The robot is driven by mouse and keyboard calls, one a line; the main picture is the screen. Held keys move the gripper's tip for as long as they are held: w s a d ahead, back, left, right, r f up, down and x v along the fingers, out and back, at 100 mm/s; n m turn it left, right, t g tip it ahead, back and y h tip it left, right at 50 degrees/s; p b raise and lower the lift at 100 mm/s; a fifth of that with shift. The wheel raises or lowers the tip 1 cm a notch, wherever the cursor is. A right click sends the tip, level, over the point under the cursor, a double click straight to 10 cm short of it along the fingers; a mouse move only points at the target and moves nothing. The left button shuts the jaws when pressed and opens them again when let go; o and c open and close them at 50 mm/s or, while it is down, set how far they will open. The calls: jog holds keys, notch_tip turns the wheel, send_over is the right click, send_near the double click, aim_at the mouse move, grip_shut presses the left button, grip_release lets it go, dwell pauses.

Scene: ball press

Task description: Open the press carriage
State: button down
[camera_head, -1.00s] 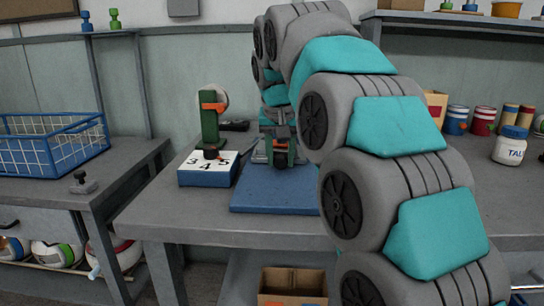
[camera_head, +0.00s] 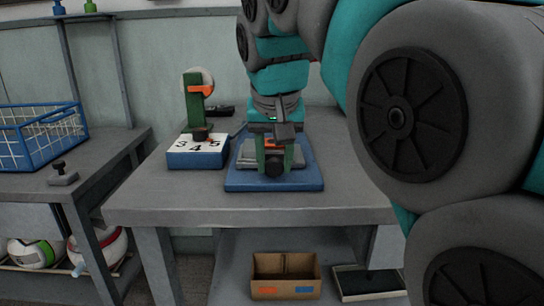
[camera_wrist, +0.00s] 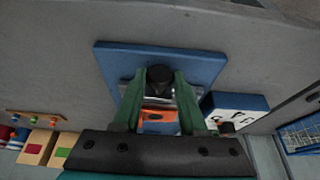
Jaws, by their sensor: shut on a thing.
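The press stands on a blue base plate (camera_head: 305,180) on the grey worktable. Its grey metal carriage (camera_head: 245,157) lies on the plate, with a black knob (camera_head: 274,168) at the front. My gripper (camera_head: 275,160) points down over it, its green fingers on either side of the knob, shut on it. In the wrist view the knob (camera_wrist: 159,74) shows between the fingertips of my gripper (camera_wrist: 160,80), close to the front edge of the blue plate (camera_wrist: 110,60). An orange part (camera_wrist: 155,116) shows between the fingers. The fingers hide much of the carriage.
A blue box numbered on its white top (camera_head: 195,158), with a green post (camera_head: 194,108), stands just left of the press. A blue wire basket (camera_head: 40,135) sits on the left bench. A cardboard box (camera_head: 285,276) lies below. The table front (camera_head: 240,207) is clear.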

jog(key=shift+c, duration=2.4)
grip_release()
jog(key=shift+r, duration=0.15)
jog(key=v, duration=0.7)
jog(key=shift+r, duration=0.3)
jog(key=shift+s, duration=0.15)
